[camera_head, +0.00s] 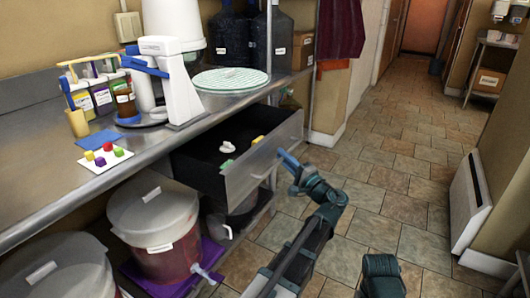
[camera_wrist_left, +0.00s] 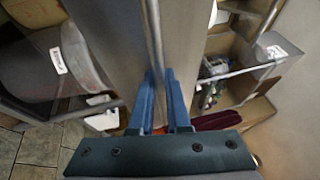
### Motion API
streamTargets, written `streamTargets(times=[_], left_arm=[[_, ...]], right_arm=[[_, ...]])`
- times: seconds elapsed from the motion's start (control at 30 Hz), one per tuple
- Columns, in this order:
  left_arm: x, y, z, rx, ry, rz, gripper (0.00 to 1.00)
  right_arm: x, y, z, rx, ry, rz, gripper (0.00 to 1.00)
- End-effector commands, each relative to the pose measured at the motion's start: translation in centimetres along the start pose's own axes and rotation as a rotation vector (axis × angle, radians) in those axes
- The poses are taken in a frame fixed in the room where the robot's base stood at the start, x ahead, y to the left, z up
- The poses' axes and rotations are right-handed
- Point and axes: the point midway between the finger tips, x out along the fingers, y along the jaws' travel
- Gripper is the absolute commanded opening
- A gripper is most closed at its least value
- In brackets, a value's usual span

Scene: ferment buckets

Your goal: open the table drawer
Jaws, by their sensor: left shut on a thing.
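The table drawer (camera_head: 262,165) is pulled out from under the steel table (camera_head: 60,165), and its dark inside shows. A few small items lie in it, among them a white piece (camera_head: 228,147) and a green one (camera_head: 226,164). My left gripper (camera_head: 287,160) is at the outer face of the drawer front, its blue fingers shut on the drawer handle (camera_head: 262,175). In the left wrist view the blue fingers (camera_wrist_left: 161,80) are on either side of the handle bar (camera_wrist_left: 154,35).
Lidded buckets (camera_head: 150,225) stand below the table at left. On top are a white stand device (camera_head: 165,80), a round green-patterned mat (camera_head: 230,79) and a white card with coloured cubes (camera_head: 105,158). Tiled floor (camera_head: 400,180) is open at right, before a white wall panel (camera_head: 468,205).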

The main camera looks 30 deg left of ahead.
Motion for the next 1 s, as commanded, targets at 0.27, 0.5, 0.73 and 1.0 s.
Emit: streamTargets(times=[0.27,0.5,0.73,1.0], left_arm=[[-6.0,-1.2,-2.5,-0.002,0.003,0.003,0.00],[-9.0,-1.8,-3.7,-0.001,0.001,0.004,0.00],[-10.1,-2.1,-4.1,-0.001,-0.001,0.004,0.00],[-10.3,-2.1,-4.2,-0.001,-0.002,0.004,0.00]], right_arm=[[0.0,0.0,0.0,0.000,0.000,0.000,0.50],[0.0,0.0,0.0,0.000,0.000,0.000,0.50],[0.0,0.0,0.0,0.000,0.000,0.000,0.50],[0.0,0.0,0.0,0.000,0.000,0.000,0.50]])
